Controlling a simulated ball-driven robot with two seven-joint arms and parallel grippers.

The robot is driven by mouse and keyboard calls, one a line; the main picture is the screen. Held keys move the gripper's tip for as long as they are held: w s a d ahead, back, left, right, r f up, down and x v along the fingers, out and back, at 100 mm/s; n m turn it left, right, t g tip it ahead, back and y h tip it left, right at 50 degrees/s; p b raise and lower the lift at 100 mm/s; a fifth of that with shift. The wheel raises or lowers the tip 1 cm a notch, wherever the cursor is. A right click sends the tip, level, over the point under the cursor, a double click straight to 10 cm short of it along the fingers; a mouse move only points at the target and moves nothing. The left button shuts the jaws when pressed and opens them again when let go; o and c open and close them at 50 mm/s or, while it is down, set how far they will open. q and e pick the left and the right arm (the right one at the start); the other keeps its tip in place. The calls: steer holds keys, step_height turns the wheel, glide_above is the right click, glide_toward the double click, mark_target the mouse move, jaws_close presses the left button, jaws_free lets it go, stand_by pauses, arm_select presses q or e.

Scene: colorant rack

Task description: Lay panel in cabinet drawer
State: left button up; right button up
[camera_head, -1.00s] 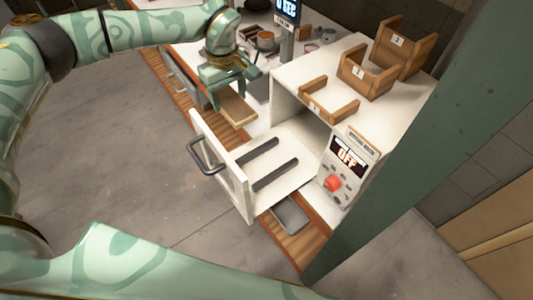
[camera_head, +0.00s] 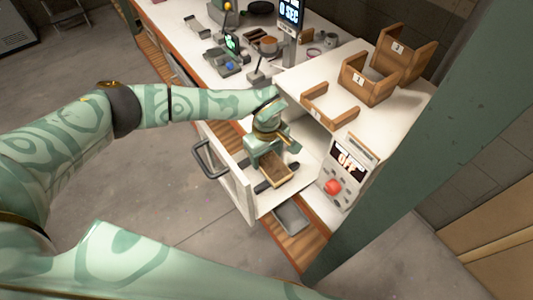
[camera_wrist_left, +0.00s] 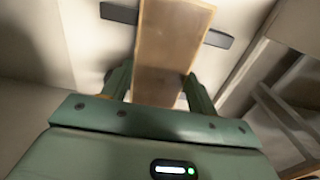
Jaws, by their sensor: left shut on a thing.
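The panel (camera_head: 278,173) is a thin, flat tan-brown board. My left gripper (camera_head: 268,158) is shut on it and holds it over the open cabinet drawer (camera_head: 240,192). In the left wrist view the panel (camera_wrist_left: 172,45) extends away from between the fingers (camera_wrist_left: 156,88), above a dark bar on the drawer floor. The drawer is white, with a dark handle on its front and two dark bars inside, partly hidden by my gripper and the panel. I cannot tell whether the panel touches the bars. My right gripper is not in view.
The white cabinet (camera_head: 325,112) has a display reading OFF and a red knob (camera_head: 333,187). Several wooden holders, one of them (camera_head: 370,77), stand on its top. A grey tray (camera_head: 290,217) lies beside the drawer. Instruments and a dish stand on the bench behind.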

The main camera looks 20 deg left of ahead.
mark_target(266, 159)
arm_select(q)
steer(key=shift+f, duration=0.15)
steer(key=o, duration=1.1)
step_height(266, 159, up, 12)
steer(key=shift+r, duration=0.2)
